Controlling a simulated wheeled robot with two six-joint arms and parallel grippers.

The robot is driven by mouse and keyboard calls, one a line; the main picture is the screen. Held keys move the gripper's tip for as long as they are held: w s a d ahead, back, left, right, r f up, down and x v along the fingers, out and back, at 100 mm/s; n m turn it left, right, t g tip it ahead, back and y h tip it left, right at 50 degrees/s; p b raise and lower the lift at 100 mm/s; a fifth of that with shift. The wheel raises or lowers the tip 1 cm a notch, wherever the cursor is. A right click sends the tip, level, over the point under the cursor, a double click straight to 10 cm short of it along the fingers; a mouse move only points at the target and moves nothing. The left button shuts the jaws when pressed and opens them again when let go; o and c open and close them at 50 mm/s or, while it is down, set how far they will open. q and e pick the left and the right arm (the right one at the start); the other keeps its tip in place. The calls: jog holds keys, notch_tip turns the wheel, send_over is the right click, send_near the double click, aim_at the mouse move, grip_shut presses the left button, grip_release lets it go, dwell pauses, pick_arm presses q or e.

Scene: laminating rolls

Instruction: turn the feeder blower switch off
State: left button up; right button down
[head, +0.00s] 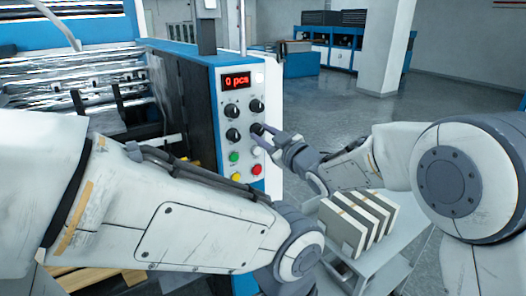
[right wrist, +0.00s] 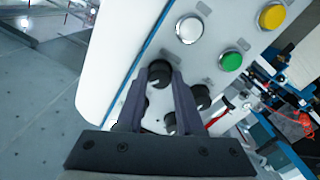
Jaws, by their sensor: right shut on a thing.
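My right gripper (head: 267,136) is at the lower right knob (head: 257,129). In the right wrist view my right gripper (right wrist: 159,80) has one finger on each side of that black knob (right wrist: 160,68) and is shut on it. The knob labels are too small to read, and its pointer direction cannot be told. My left arm crosses the front of the head view; its gripper does not show.
Below the knobs are a green button (head: 234,157), a white button (head: 257,152), a yellow button (head: 238,177) and a red button (head: 256,169). Open floor lies behind.

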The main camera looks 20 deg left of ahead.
jog(key=n+b, duration=0.1)
jog(key=b, duration=0.1)
jog(key=n+b, duration=0.2)
jog(key=shift+f+n+b, duration=0.2)
jog(key=shift+n+b, duration=0.1)
jog(key=shift+r+n+b, duration=0.25)
jog(key=shift+n+b, duration=1.25)
jog(key=shift+b, duration=0.1)
jog(key=c, duration=0.5)
grip_release()
jog(key=shift+w, duration=0.1)
jog(key=shift+c, duration=0.2)
jog(key=shift+d, duration=0.1)
jog(key=shift+s+d, duration=0.3)
jog(key=shift+s, duration=0.05)
jog(key=b+v, duration=0.2)
jog(key=v, duration=0.7)
jog(key=shift+d+b, duration=0.2)
jog(key=shift+b, duration=0.2)
